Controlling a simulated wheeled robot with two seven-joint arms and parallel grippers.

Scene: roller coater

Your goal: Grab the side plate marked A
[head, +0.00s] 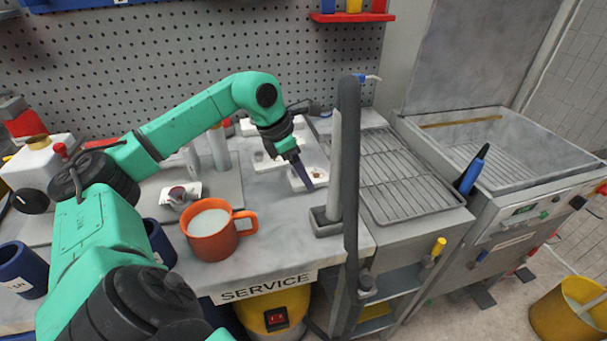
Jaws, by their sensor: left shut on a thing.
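My left gripper (289,150) hangs from the green arm over the back right part of the grey table. It points down and right and is shut on a slim dark blue-grey piece (304,173). The lower end of that piece is at a white tray (320,178) with recesses; I cannot tell if they touch. No letter A can be read on the piece, so I cannot tell if it is the side plate marked A. My right gripper is not in view.
An orange mug (209,243) of white liquid stands near the front edge. A tall dark upright bar (350,180) rises right of the gripper. Further right are a wire rack (405,175) and an open metal basin (500,145). Dark blue cups (22,270) stand at left.

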